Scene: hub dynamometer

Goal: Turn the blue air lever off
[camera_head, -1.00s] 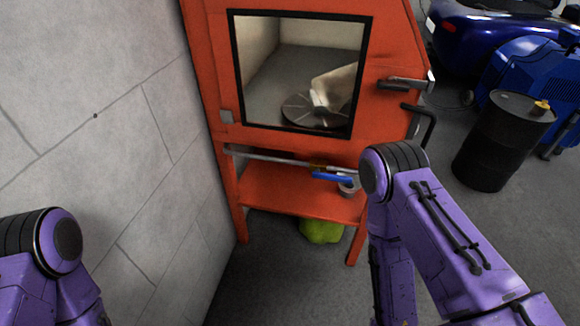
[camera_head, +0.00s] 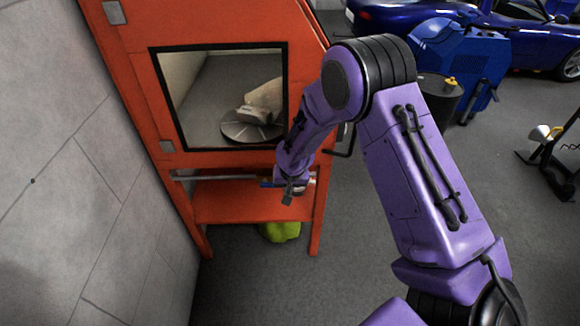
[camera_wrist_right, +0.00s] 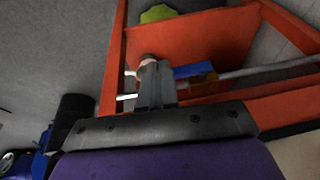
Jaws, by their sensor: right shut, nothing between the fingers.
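The blue air lever (camera_wrist_right: 193,70) shows in the right wrist view beside a brass valve body (camera_wrist_right: 204,82) on a grey pipe. It lies roughly along the pipe, and its end nearer my fingers is partly hidden. In the head view, only a small bit of the lever (camera_head: 266,183) shows under the cabinet window. My right gripper (camera_head: 289,196) is in front of it. In the right wrist view the right gripper (camera_wrist_right: 155,75) is shut and empty, close beside the lever; I cannot tell whether they touch. My left gripper is out of view.
The orange cabinet (camera_head: 230,26) has a window and a lower shelf (camera_head: 235,207). The grey pipe (camera_head: 215,177) runs above the shelf. A green object (camera_head: 280,231) lies below. A block wall (camera_head: 60,180) bounds the left. A black drum (camera_head: 440,98) stands right; open floor lies in front.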

